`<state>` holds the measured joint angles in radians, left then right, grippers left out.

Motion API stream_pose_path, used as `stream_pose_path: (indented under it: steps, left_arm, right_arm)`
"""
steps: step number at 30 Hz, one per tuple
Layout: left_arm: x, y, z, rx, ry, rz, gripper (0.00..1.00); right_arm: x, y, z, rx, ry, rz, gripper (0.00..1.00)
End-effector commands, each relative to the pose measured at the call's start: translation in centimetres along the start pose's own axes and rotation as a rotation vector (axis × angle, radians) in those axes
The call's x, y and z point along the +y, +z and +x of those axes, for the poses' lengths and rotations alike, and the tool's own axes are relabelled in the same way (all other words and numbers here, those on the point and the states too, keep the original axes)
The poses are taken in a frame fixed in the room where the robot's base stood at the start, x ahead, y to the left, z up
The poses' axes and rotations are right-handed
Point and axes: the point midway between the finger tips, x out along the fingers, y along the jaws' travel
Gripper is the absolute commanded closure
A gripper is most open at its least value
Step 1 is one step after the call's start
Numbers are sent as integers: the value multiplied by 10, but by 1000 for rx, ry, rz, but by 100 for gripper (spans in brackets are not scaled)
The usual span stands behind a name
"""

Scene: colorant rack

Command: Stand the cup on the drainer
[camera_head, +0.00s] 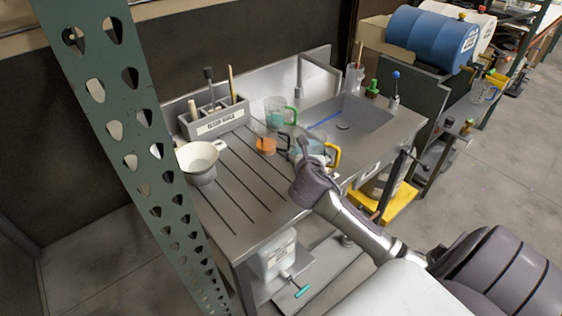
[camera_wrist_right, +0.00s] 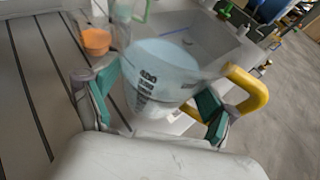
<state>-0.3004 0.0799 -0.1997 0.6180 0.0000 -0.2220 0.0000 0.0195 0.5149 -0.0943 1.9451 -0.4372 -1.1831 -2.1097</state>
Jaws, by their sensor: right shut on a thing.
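A clear cup (camera_head: 313,149) with blue tint, dark print and a yellow handle (camera_head: 334,156) is between the fingers of my right gripper (camera_head: 308,164). In the right wrist view, the cup (camera_wrist_right: 158,72) sits between the teal-padded fingers of the gripper (camera_wrist_right: 152,105), its handle to the right. The gripper is shut on it. The drainer (camera_head: 235,180) is the grooved steel top left of the sink. The cup is over its right part, near the sink; its base is hidden, so I cannot tell whether it touches. My left gripper is not in view.
A cup with orange contents (camera_head: 265,146) and a green-handled jug (camera_head: 276,112) stand just behind. A pale pan (camera_head: 198,158) is at the left, a grey tool holder (camera_head: 213,121) at the back. The sink (camera_head: 350,120) lies right. The front grooves are clear.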

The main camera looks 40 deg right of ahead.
Motion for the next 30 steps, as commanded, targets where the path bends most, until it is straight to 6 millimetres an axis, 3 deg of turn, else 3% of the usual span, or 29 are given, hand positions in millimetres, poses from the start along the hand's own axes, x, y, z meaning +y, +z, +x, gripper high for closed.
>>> stream_pose_path:
  steps: [6, 12, 17, 24, 30]
  left_arm:
    - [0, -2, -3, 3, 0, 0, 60]
    - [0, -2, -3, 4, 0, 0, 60]
    - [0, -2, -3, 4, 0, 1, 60]
    - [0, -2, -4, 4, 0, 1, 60]
    - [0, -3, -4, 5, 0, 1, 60]
  right_arm:
    - [44, -16, 32, -1, 1, 3, 69]
    - [66, -26, 49, -3, 1, 1, 69]
    - [70, -33, 53, -1, 2, 0, 69]
    - [70, -62, 65, -1, 2, -1, 69]
    - [70, -65, 66, -3, 3, -1, 69]
